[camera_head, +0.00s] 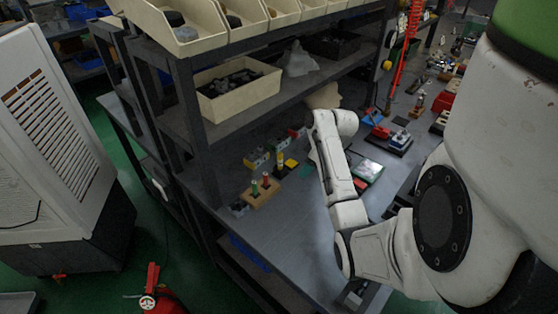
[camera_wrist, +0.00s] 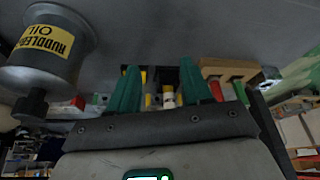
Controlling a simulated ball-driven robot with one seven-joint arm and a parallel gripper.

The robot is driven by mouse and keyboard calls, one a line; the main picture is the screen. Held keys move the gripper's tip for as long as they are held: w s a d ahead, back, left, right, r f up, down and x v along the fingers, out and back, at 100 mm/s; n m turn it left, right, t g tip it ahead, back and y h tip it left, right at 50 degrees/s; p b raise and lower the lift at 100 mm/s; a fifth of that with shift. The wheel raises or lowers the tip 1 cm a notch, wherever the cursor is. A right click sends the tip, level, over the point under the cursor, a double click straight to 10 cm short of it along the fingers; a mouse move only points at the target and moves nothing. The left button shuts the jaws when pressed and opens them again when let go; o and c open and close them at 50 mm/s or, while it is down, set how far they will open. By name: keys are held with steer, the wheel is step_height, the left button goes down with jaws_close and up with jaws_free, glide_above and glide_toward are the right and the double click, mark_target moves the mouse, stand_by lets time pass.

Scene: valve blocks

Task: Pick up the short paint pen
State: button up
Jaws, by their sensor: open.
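I cannot tell for sure which item is the short paint pen. In the head view, a wooden block (camera_head: 262,195) holds small upright pens, one green-topped (camera_head: 254,187) and one red-topped (camera_head: 266,178). A yellow and white upright piece (camera_head: 280,160) stands behind it on a dark base. My gripper (camera_wrist: 159,72) is open, with two green fingers. In the wrist view, a yellow upright piece (camera_wrist: 151,90) and a white and red one (camera_wrist: 168,97) show between the fingers, with no clear contact.
A grey oil can (camera_wrist: 45,50) is close at the left of the wrist view. In the head view, a shelf with a cream bin (camera_head: 240,100) overhangs the bench (camera_head: 285,240). A tablet-like device (camera_head: 368,170) lies right of my arm. The front bench area is clear.

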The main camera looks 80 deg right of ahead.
mark_target(280, 160)
steer(key=w, duration=0.3)
steer(key=w+d, duration=0.1)
steer(key=w, duration=0.2)
steer(key=w+p, duration=0.1)
steer(key=w, duration=0.2)
steer(key=shift+w+d+r, duration=0.1)
steer(key=shift+w+d, duration=0.2)
steer(key=shift+d, duration=0.1)
steer(key=shift+w+f, duration=0.15)
steer(key=shift+f, duration=0.5)
steer(key=shift+c, duration=0.2)
jaws_close()
